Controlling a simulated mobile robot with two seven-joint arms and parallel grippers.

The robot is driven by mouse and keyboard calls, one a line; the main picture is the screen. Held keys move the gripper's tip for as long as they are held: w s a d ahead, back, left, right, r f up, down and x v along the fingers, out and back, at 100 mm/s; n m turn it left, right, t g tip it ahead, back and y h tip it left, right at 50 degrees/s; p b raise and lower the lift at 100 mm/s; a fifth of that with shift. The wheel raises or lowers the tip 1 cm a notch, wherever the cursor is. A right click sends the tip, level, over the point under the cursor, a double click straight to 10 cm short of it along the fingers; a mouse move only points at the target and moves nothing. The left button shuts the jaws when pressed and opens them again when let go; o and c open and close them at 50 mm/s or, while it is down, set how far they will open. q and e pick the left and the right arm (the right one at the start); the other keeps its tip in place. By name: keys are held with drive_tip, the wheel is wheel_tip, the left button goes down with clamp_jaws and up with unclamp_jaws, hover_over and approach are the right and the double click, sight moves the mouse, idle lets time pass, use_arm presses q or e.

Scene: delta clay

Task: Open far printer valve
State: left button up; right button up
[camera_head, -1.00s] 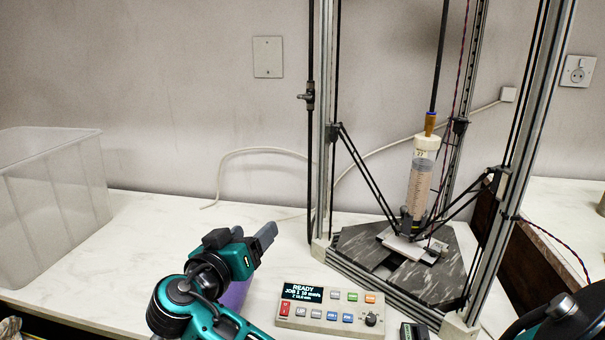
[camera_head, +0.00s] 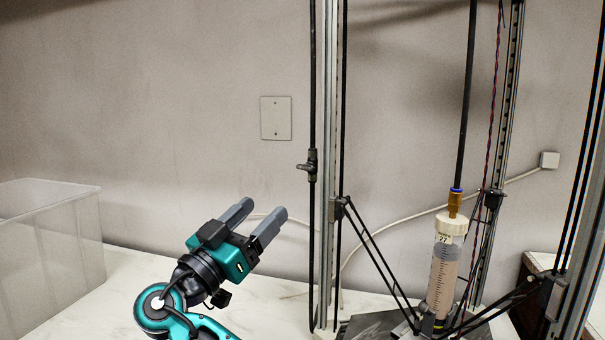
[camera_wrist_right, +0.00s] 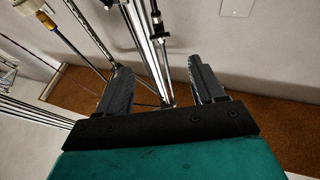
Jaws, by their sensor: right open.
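The printer valve (camera_head: 310,166) is a small dark fitting with a short side handle, on a thin black upright tube left of the printer's metal post. It also shows in the right wrist view (camera_wrist_right: 157,20), beyond the fingertips and roughly between their lines. My right gripper (camera_head: 262,220) is teal and black with grey fingers. It is open and empty, below and to the left of the valve in the head view, and apart from it. Its fingers also show in the right wrist view (camera_wrist_right: 160,75). My left gripper is not in view.
The printer's metal post (camera_head: 328,120) stands right beside the tube. A syringe (camera_head: 443,275) with thin black rods hangs inside the frame. A clear bin (camera_head: 50,235) stands at the left. A pale cable (camera_head: 400,222) runs along the wall. The white counter (camera_head: 115,280) between bin and printer is clear.

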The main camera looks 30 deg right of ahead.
sight(303, 169)
drive_tip(key=p+x, duration=0.2)
drive_tip(key=x, duration=0.9)
drive_tip(key=shift+s, duration=0.1)
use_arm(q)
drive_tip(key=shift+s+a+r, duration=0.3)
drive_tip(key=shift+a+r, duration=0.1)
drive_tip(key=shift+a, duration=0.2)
use_arm(e)
drive_tip(key=shift+w+d+r, duration=0.2)
drive_tip(key=shift+w+d, duration=0.05)
drive_tip(key=shift+d, duration=0.25)
drive_tip(key=shift+c, duration=0.3)
drive_tip(key=c, duration=1)
